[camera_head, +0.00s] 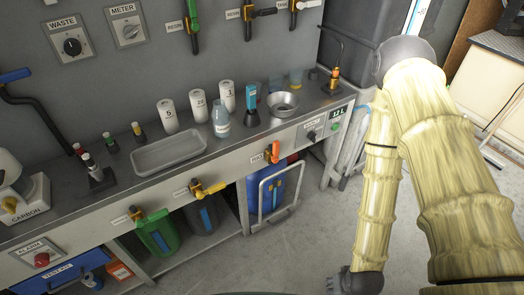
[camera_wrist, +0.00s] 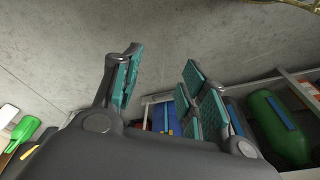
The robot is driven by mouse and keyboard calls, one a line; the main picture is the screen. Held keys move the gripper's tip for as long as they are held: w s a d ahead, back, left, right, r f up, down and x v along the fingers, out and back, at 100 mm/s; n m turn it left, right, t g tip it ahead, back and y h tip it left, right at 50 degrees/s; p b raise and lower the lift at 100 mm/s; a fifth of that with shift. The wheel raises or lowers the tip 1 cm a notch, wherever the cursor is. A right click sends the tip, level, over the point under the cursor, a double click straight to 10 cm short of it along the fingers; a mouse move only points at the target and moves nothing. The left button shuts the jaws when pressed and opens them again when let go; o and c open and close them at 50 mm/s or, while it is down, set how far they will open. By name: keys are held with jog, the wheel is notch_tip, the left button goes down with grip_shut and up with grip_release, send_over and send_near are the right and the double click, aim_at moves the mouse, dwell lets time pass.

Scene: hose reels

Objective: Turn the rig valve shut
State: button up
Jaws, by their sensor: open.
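In the head view, several valves are mounted on the bench front: one with an orange handle (camera_head: 273,152), one with a yellow handle (camera_head: 209,188), and one with a dark handle (camera_head: 135,214). More lever valves hang on the back wall, one with a green handle (camera_head: 192,15). Their labels are too small for me to tell which is the rig valve. My gripper (camera_wrist: 162,60) is open and empty in the wrist view, its teal finger pads spread apart over the grey floor. It is apart from every valve I can see.
The bench top holds a metal tray (camera_head: 168,152), a bowl (camera_head: 283,104), white canisters (camera_head: 167,115) and bottles. The floor in front (camera_head: 285,250) is clear.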

jog(key=w+a+f+n+t+y+b, duration=0.15)
jog(key=w+t+b, duration=0.25)
jog(key=w, duration=0.8)
jog(key=n+t+y+b, duration=0.6)
jog(key=t+y+b, duration=0.25)
jog(key=b, duration=0.35)
send_near(278, 149)
jog(key=shift+m, duration=0.25)
jog(key=x, duration=1.1)
jog(key=shift+a+r+b, duration=0.1)
jog(key=shift+r+b, duration=0.1)
jog(key=shift+b, duration=0.2)
grip_shut()
